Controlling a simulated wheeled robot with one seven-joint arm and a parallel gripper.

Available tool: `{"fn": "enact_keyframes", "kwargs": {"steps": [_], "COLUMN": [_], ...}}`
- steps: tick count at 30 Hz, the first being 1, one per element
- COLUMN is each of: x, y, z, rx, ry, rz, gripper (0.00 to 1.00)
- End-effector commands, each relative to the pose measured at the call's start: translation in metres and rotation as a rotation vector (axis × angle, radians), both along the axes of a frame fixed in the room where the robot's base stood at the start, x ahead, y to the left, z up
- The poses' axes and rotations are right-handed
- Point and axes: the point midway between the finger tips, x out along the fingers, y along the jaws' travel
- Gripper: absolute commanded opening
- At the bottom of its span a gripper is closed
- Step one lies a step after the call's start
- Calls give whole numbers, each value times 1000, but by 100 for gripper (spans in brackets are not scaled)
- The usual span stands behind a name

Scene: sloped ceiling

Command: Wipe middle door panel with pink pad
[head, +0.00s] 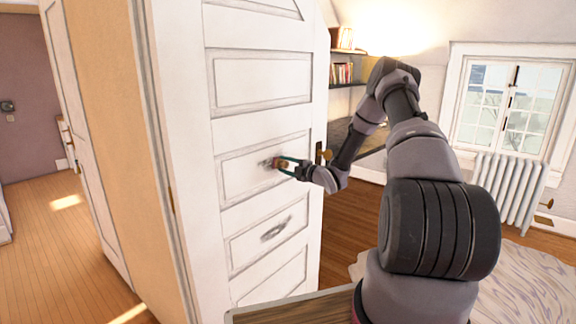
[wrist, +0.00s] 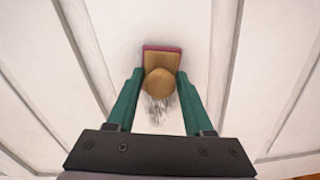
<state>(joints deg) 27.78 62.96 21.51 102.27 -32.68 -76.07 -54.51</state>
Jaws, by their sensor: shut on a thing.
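The white door (head: 262,121) stands in front of me with several recessed panels. My gripper (head: 284,165) is at the middle panel (head: 238,176), shut on the pad's round wooden knob (wrist: 159,83). The pink pad (wrist: 176,48) shows as a pink edge around a wooden back, at the door's surface in the wrist view. A grey smudge (wrist: 157,110) is on the panel beside the pad and partly hidden by it. Another grey smudge (head: 276,229) is on the panel below.
A brass door knob (head: 325,155) sits at the door's right edge, close to my arm. A wooden surface (head: 290,311) lies low in front. A radiator (head: 507,188) and window are at the right. Wooden floor (head: 60,245) is open at the left.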

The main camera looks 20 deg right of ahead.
Motion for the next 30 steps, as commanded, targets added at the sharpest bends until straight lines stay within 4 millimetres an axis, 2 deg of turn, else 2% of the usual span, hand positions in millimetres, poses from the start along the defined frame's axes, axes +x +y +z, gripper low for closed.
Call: {"fn": "enact_keyframes", "kwargs": {"steps": [13,20,30], "x": [-17,-21,-38], "y": [27,34,56], "z": [0,1,0], "rx": [0,1,1], "ry": [0,0,0], "rz": [1,1,1], "gripper": [7,7,7]}}
